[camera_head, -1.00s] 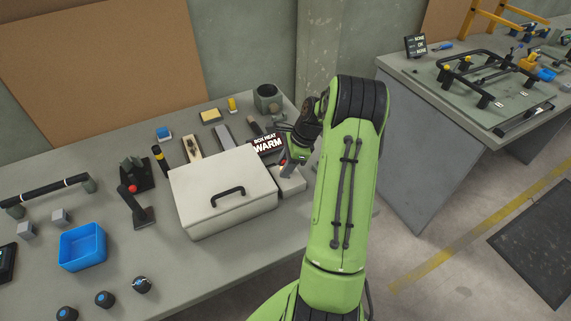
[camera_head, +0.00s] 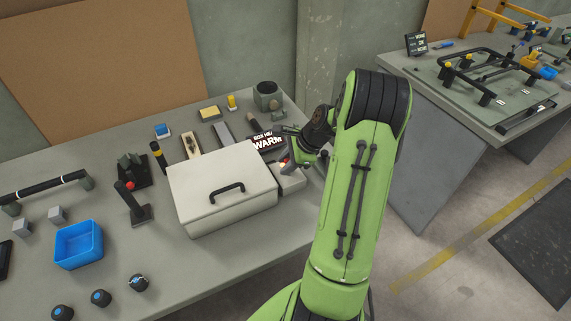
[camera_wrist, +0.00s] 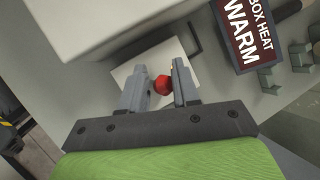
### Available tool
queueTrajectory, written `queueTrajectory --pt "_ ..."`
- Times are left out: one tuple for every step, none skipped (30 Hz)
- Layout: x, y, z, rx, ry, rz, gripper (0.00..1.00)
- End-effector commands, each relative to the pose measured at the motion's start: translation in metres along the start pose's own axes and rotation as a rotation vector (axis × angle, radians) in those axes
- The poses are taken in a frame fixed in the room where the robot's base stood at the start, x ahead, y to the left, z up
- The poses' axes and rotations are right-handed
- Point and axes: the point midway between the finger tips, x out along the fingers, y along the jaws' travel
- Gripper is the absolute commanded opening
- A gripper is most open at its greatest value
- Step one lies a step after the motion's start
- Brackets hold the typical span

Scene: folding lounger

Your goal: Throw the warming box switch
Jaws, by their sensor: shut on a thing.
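The warming box (camera_head: 222,205) is a pale box with a black handle on its lid, on the workbench. Beside it on the right is a small light switch housing (camera_head: 291,183); it also shows in the wrist view (camera_wrist: 131,72). A red switch knob (camera_wrist: 162,84) sits between my fingers in the wrist view. My gripper (camera_wrist: 160,88) is shut on this knob. In the head view my gripper (camera_head: 287,158) is tilted over the housing and hides most of the switch. A dark sign (camera_head: 266,142) behind reads BOX HEAT WARM; it is close in the wrist view (camera_wrist: 245,30).
The box edge lies close to the left of my gripper. A dark cup (camera_head: 267,96) and small tools stand behind on the workbench (camera_head: 130,220). A blue tray (camera_head: 79,246) and a red-knobbed lever (camera_head: 131,190) are at the left. Another bench (camera_head: 460,100) stands right.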

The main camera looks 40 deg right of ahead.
Motion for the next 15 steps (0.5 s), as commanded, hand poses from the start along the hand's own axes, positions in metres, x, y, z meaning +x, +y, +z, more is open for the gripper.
queueTrajectory --pt "0.001 0.003 -0.006 -0.008 -0.005 -0.040 0.00" --pt "0.001 0.004 -0.006 -0.017 -0.012 -0.065 0.00" --pt "0.000 0.006 -0.007 -0.030 -0.024 -0.097 0.00" --pt "0.000 0.008 -0.007 -0.040 -0.032 -0.123 0.00" --pt "0.000 0.009 -0.008 -0.049 -0.041 -0.148 0.00" --pt "-0.001 0.011 -0.009 -0.062 -0.053 -0.181 0.00" --pt "-0.001 0.012 -0.009 -0.074 -0.061 -0.207 0.00" --pt "-0.002 0.014 -0.009 -0.082 -0.070 -0.231 0.00" --pt "-0.002 0.016 -0.010 -0.096 -0.082 -0.264 0.00" --pt "-0.002 0.017 -0.010 -0.106 -0.090 -0.290 0.00" --pt "-0.002 0.018 -0.010 -0.116 -0.099 -0.316 0.00" --pt "-0.002 0.020 -0.011 -0.129 -0.111 -0.348 0.00" --pt "-0.002 0.021 -0.012 -0.139 -0.119 -0.372 0.00" --pt "-0.002 0.023 -0.012 -0.147 -0.127 -0.395 0.00" --pt "-0.003 0.024 -0.013 -0.159 -0.137 -0.425 0.00"
